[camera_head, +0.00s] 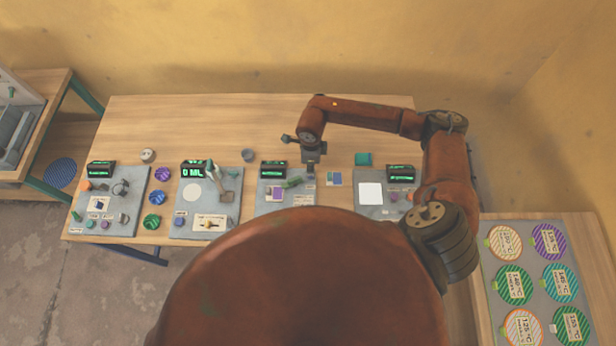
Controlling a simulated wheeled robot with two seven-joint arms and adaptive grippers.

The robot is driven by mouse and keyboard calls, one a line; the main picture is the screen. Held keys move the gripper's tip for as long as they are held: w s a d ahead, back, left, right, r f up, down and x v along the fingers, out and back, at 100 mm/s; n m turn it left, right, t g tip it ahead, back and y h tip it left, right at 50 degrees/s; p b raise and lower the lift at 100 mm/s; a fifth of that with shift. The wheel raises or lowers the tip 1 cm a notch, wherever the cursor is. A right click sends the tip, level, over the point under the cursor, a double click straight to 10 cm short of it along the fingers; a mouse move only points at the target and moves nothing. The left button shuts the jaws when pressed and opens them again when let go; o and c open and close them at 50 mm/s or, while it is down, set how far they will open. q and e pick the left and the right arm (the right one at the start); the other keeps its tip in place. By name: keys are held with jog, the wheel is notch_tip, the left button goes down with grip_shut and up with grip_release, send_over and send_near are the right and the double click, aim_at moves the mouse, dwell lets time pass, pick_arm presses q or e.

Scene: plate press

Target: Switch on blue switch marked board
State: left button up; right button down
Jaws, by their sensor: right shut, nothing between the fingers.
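Several grey boards with small dark displays lie along the wooden table. The far-left board (130,205) has small coloured controls, and the second board (228,183) shows "0 ML" on its display (192,170). The third board (267,207) has a display (273,169), a purple part and green parts. The right board (368,208) has a white square and a display (400,173). I cannot tell which board carries the blue switch marking. My right gripper (310,172) is shut and empty, pointing down by the third board's right edge. My left gripper is out of view.
Loose coloured discs (158,198) lie between the two left boards. A side table at right holds a rack (536,240) of labelled striped discs. The table's back strip is mostly clear.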

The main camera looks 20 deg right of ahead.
jog(key=shift+f+b, duration=0.9)
jog(key=shift+f, duration=0.15)
dwell(0.5)
jog(key=shift+r, duration=0.15)
notch_tip(320, 180, up, 7)
jog(key=p, duration=0.3)
dwell(0.7)
jog(key=shift+s+a+f, duration=0.1)
jog(key=shift+f, duration=0.1)
